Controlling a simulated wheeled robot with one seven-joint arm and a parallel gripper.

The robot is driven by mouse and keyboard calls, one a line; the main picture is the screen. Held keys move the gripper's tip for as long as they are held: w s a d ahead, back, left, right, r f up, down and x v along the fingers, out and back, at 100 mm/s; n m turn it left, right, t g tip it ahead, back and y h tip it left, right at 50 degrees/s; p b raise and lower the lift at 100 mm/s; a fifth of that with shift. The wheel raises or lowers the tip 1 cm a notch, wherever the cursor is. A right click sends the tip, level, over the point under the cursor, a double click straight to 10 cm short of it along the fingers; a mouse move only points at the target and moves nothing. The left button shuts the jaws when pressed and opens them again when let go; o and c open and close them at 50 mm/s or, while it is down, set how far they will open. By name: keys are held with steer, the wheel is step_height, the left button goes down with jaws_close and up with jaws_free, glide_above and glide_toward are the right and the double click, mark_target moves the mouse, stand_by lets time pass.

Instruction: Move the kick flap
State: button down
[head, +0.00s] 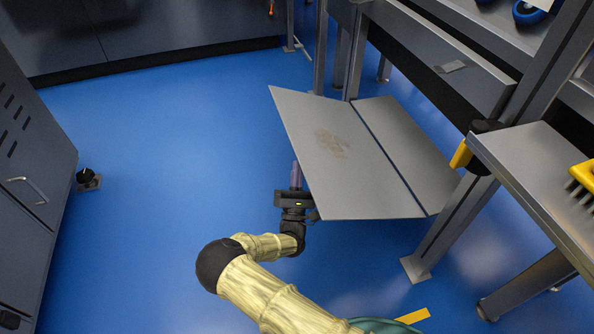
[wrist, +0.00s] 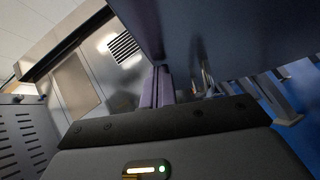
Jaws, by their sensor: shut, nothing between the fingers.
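The kick flap (head: 345,150) is a grey panel with a scuffed brown patch, tilted, its right long edge along a seam with a second grey panel (head: 408,145) on the bench frame. My gripper (head: 296,172) is at the flap's left free edge. Its purple fingers are together and empty, pointing away from my body; I cannot tell whether they touch the flap. In the wrist view the fingers (wrist: 157,88) are closed, and the flap (wrist: 225,40) shows as a large dark bluish face just above and to the right of them.
The bench frame's grey leg (head: 447,230) stands to the right of the flap. A side shelf (head: 540,165) holds a yellow brush (head: 582,175). A grey cabinet (head: 30,190) stands at left. The blue floor (head: 165,150) between is clear.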

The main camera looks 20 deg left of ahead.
steer(key=w+a+f+p+v, duration=0.1)
steer(key=v, duration=1.1)
steer(key=shift+a+f+p, duration=0.15)
steer(key=shift+f+p, duration=0.15)
steer(key=shift+f, duration=0.3)
steer(key=shift+s, duration=0.1)
